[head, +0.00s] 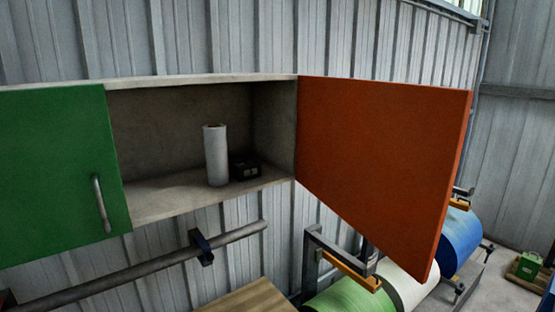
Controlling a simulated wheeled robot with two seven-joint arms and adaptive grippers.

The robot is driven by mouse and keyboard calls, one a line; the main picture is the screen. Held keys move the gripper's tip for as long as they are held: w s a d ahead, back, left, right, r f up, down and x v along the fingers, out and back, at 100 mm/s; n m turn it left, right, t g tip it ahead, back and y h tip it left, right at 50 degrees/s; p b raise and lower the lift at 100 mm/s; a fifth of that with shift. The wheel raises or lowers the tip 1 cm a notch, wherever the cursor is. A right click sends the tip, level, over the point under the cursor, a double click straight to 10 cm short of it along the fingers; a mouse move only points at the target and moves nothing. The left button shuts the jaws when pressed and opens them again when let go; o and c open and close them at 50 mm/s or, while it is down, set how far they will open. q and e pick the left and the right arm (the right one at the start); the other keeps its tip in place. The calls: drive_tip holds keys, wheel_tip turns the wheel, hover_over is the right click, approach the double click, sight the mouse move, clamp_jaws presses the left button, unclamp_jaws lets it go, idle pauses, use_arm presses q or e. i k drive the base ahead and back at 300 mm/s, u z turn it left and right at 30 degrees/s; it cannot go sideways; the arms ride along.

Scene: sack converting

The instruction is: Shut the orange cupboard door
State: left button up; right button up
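The orange cupboard door (375,160) stands wide open on the right side of the wall cupboard (200,80). It is hinged at the cupboard's right edge and swung outward to the right. Its handle does not show on the face in view. The right part of the cupboard is open to view, with a white roll (215,155) standing upright and a small black box (244,168) beside it on the shelf floor. Neither of my grippers shows in the head view.
A green door (60,170) with a metal handle covers the cupboard's left part. Below are a grey pipe (130,268), a wooden surface (245,299) and green, white and blue rolls (463,238) on a rack. A small green object (529,265) sits at far right.

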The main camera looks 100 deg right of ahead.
sight(384, 157)
drive_tip(key=u, duration=0.2)
drive_tip(key=k, duration=1.95)
drive_tip(key=z, duration=2.3)
drive_tip(key=i, duration=0.5)
drive_tip(key=u, duration=0.05)
